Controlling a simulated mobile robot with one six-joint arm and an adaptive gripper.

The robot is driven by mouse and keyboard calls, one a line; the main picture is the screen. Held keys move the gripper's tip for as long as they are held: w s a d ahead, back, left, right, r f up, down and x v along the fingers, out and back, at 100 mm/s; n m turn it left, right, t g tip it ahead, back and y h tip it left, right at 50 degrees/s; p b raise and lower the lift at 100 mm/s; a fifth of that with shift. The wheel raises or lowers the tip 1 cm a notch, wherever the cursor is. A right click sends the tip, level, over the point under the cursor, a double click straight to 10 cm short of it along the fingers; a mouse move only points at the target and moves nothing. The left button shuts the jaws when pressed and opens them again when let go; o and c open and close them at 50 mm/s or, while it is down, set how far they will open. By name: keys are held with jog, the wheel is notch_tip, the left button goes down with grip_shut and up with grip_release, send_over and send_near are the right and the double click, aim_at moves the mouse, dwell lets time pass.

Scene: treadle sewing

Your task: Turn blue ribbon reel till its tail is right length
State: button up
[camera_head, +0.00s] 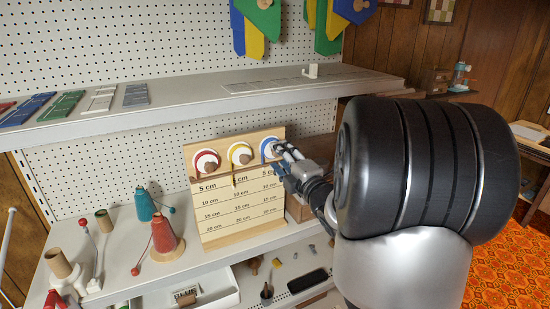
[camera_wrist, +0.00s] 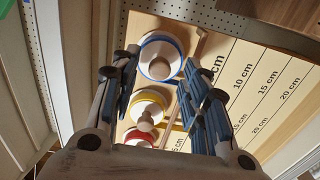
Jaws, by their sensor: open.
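A wooden board (camera_head: 242,232) with cm marks stands on the bench and carries three reels. The blue ribbon reel (camera_head: 266,149) is at its upper right, partly covered by my gripper (camera_head: 283,163). In the wrist view the blue reel (camera_wrist: 160,45) is a white disc with a blue rim and a central knob, just ahead and between the fingers of my open gripper (camera_wrist: 155,72). I see no finger closed on the knob.
A shelf (camera_head: 210,97) runs above the board, with coloured cards at its left. Red (camera_head: 164,236) and teal (camera_head: 144,204) cones stand left of the board. A white tray (camera_head: 208,288) and small tools lie below. My dark arm fills the right.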

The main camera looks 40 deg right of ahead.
jog(key=shift+w+d, duration=0.1)
jog(key=shift+w, duration=0.3)
jog(key=shift+c, duration=0.2)
grip_shut()
